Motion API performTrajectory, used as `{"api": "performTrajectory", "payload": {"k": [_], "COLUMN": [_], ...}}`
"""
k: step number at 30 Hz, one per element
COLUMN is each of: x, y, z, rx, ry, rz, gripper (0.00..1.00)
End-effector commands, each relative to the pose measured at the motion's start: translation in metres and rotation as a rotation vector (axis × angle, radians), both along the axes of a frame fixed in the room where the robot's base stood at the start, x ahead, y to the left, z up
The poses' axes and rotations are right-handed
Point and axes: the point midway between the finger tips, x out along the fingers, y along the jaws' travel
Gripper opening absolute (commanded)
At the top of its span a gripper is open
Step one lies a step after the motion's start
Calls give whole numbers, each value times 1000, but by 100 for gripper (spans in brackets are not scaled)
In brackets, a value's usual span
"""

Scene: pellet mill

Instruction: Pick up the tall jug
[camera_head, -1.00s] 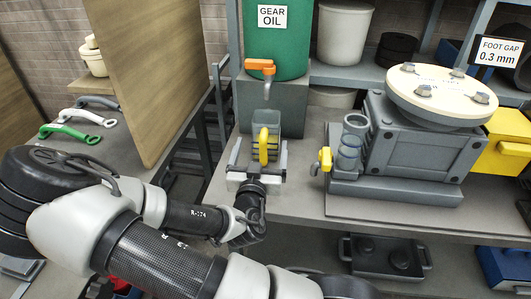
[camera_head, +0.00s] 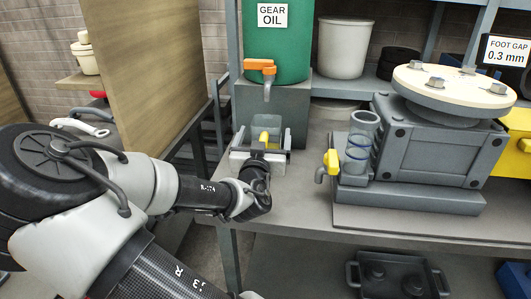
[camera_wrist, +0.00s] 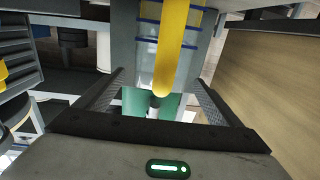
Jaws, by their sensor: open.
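The tall jug (camera_head: 268,123) is a clear grey vessel with a yellow handle and stands below the orange tap of the green gear oil drum. My gripper (camera_head: 261,151) is at the jug's near side and hides its lower part. In the wrist view, my gripper (camera_wrist: 160,80) is open, with one finger on each side of the jug. The jug (camera_wrist: 133,42) shows blue lines there, and its yellow handle (camera_wrist: 172,50) hangs between the fingers. I cannot tell whether a finger touches it.
The gear oil drum (camera_head: 277,45) stands on a grey block (camera_head: 290,105) behind the jug. A wooden panel (camera_head: 150,70) rises on the left.

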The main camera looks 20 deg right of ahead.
Motion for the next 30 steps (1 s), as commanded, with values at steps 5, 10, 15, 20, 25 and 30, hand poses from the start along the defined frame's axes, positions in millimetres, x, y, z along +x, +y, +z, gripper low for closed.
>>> {"api": "performTrajectory", "payload": {"k": [5, 10, 15, 20, 25, 30], "x": [23, 31, 31, 31, 31, 31], "y": [-14, -19, -18, -18, -18, -18], "z": [-3, -2, -2, -2, -2, -1], "rx": [-2, 0, 0, 1, 1, 0], "ry": [-1, 0, 0, -1, -1, -4], "rz": [0, 0, 0, 1, 1, 1], "gripper": [88, 88, 88, 61, 33, 6]}}
